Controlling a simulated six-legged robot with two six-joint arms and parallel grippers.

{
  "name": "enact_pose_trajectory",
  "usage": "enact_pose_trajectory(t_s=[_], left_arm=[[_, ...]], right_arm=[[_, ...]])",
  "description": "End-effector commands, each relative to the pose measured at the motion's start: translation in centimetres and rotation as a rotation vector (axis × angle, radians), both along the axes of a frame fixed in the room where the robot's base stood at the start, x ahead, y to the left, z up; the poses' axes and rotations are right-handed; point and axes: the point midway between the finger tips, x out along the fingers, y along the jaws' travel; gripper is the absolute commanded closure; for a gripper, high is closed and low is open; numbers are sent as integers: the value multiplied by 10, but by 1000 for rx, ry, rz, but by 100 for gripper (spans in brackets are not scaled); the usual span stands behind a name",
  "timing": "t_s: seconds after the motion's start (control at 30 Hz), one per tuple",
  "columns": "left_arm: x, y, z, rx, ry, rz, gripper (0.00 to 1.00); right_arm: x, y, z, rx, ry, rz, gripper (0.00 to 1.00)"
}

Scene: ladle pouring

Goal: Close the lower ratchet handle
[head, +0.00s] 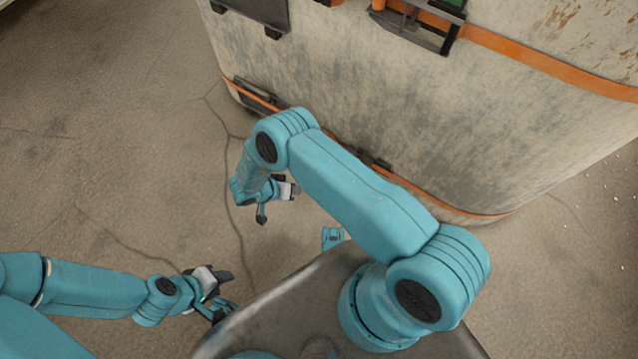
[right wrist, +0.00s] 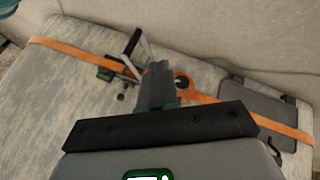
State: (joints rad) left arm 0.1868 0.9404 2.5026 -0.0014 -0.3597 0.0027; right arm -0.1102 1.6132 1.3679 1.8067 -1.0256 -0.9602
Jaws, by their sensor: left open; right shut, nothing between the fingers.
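The large grey container (head: 370,90) carries an orange lower strap (head: 420,192). Dark parts of the lower ratchet (head: 375,160) show on it, mostly hidden behind my right arm. My right gripper (head: 263,213) is shut and empty, low beside the container. In the right wrist view, a ratchet (right wrist: 112,70) sits on an orange strap with its dark handle (right wrist: 133,42) standing out from the container. The right gripper (right wrist: 160,82) appears just right of the handle there; contact cannot be told. My left gripper (head: 222,300) is open and empty, at lower left, away from the container.
An upper strap (head: 540,62) with another ratchet (head: 425,22) crosses the container higher up. A dark plate (head: 255,95) sits on the lower strap near the left corner. The cracked floor (head: 100,130) at left is clear.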

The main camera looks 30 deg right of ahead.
Motion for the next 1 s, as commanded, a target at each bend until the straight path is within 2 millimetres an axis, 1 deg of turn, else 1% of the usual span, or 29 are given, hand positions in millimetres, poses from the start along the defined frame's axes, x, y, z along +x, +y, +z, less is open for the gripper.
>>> enact_pose_trajectory(t_s=[0.07,0.17,0.5,0.57,0.6,0.7,0.8,1.0], left_arm=[[0,0,-4,0,-1,1,58],[1,1,-8,1,-3,4,58],[6,6,-33,4,-11,24,58],[7,7,-36,5,-13,27,58],[7,7,-32,5,-13,28,58],[7,7,-32,5,-12,27,58],[7,7,-33,5,-13,27,58],[7,7,-33,5,-13,27,58]], right_arm=[[0,-2,-6,0,-2,0,100],[-1,-10,-17,0,0,-2,100],[-3,-55,-76,1,-1,-2,100],[-3,-63,-85,1,-2,-1,100],[-7,-68,-80,0,1,1,100],[-17,-80,-78,1,-1,1,100],[-23,-88,-79,0,-2,3,100],[-27,-93,-78,1,-3,4,100]])
